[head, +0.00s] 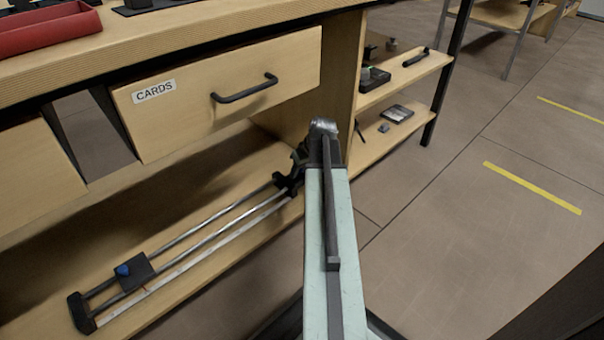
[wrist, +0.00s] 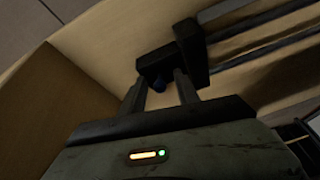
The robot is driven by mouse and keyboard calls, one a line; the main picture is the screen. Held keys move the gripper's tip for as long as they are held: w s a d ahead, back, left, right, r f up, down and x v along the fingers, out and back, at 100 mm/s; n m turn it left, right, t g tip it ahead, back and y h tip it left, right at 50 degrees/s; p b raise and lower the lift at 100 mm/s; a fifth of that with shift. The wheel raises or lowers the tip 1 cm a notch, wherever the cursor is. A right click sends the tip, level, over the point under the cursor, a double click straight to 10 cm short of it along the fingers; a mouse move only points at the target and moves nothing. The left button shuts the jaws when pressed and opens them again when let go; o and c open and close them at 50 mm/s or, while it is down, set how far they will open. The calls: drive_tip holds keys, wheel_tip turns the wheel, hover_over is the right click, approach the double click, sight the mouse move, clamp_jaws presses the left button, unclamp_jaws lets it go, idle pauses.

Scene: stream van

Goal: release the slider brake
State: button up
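The slider (head: 202,243) lies on the low wooden shelf, with parallel metal rails and a pale scale strip. Its dark carriage (head: 139,274) with a blue knob (head: 123,270) is near the left end. My gripper (head: 297,168) is at the slider's right end, partly hidden by my arm. In the wrist view, my gripper (wrist: 160,86) has its two fingers apart. The slider's dark end block (wrist: 190,52) is just beyond them, with a small dark part (wrist: 157,62) by the fingertips. A dark blue bit (wrist: 187,88) shows beside the right finger. Contact cannot be told.
A shut-looking drawer front labelled CARDS (head: 218,92) with a dark handle (head: 245,88) is above the slider. A wooden side panel (wrist: 85,52) is close to my gripper. Small shelves (head: 404,78) with items are at right. The floor (head: 440,240) at right is clear.

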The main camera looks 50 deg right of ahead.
clamp_jaws()
drive_tip(key=shift+s+d, duration=0.1)
drive_tip(key=shift+d, duration=0.2)
drive_tip(key=shift+a+r, duration=0.15)
drive_tip(key=shift+w+r+g+p, duration=0.1)
drive_tip(key=shift+w+g+p, duration=0.25)
drive_tip(key=shift+g+p, duration=0.2)
drive_tip(key=shift+w+g+p, duration=0.5)
drive_tip(key=shift+g+p, duration=0.05)
drive_tip(key=shift+g, duration=0.4)
drive_tip(key=g, duration=0.2)
drive_tip(key=w+g, duration=0.1)
drive_tip(key=shift+w+g+b, duration=0.15)
drive_tip(key=shift+g+b, duration=0.15)
drive_tip(key=shift+g, duration=0.1)
drive_tip(key=shift+w+g+b, duration=0.15)
drive_tip(key=shift+g+b, duration=0.25)
drive_tip(key=shift+g, duration=0.3)
